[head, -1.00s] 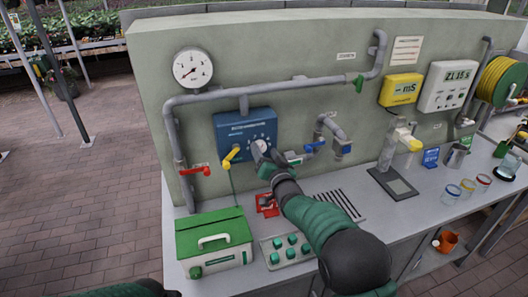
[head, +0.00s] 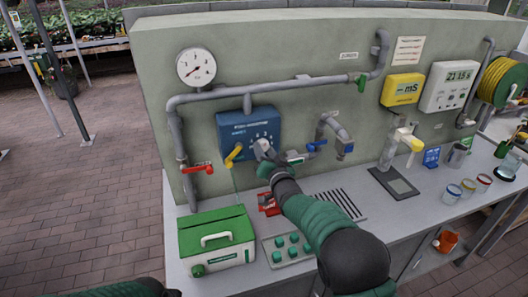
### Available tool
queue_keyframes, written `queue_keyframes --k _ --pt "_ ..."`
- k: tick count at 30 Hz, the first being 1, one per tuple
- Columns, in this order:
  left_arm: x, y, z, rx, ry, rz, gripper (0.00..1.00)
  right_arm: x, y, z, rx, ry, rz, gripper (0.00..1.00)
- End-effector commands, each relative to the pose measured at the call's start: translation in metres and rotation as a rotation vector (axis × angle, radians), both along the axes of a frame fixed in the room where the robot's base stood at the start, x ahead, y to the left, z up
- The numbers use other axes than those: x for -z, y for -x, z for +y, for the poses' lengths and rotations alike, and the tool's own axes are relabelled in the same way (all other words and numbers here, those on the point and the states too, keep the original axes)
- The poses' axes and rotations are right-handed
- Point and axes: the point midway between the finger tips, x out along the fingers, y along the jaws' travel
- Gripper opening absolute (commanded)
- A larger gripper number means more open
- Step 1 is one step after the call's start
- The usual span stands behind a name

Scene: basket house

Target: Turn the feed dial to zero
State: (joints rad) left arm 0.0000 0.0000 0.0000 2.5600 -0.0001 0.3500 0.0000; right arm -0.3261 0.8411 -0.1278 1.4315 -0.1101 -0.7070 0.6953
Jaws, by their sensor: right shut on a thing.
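The blue feed unit (head: 236,126) is mounted on the grey-green wall panel, with white marks on its front. Its pale feed dial (head: 262,144) sits at the lower right of that front, partly hidden by my gripper. My right gripper (head: 265,152) is at the dial and shut on it. The dial's pointer and exact setting are too small and covered to read. Of my left arm only a dark green part shows at the bottom left edge; its gripper is out of view.
A yellow lever (head: 233,155) is close left of the dial, with a red valve handle (head: 197,169) farther left. A blue tap handle (head: 317,145) is to the right. Below stand a green-lidded box (head: 215,240) and a button panel (head: 288,250) on the bench.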

Motion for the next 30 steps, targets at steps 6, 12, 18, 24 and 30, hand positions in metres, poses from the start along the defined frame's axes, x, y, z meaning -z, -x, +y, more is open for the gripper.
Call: queue_keyframes --k 6,12,18,24,30 --pt "0.002 0.0 0.0 0.0 0.0 0.0 0.36 -0.001 0.0 0.002 -0.003 0.011 -0.006 0.0" --pt "0.007 0.0 0.0 0.0 0.0 0.0 0.36 0.0 0.0 0.001 -0.003 0.044 -0.018 0.0" --pt "0.022 0.0 0.0 0.0 0.0 0.0 0.36 0.003 0.0 0.001 -0.001 0.137 -0.048 0.0" --pt "0.043 0.0 0.0 0.0 0.0 0.0 0.36 0.003 0.0 0.0 0.0 0.298 -0.103 0.0" --pt "0.063 0.0 0.0 0.0 0.0 0.0 0.36 0.003 0.0 0.0 -0.001 0.479 -0.161 0.0"
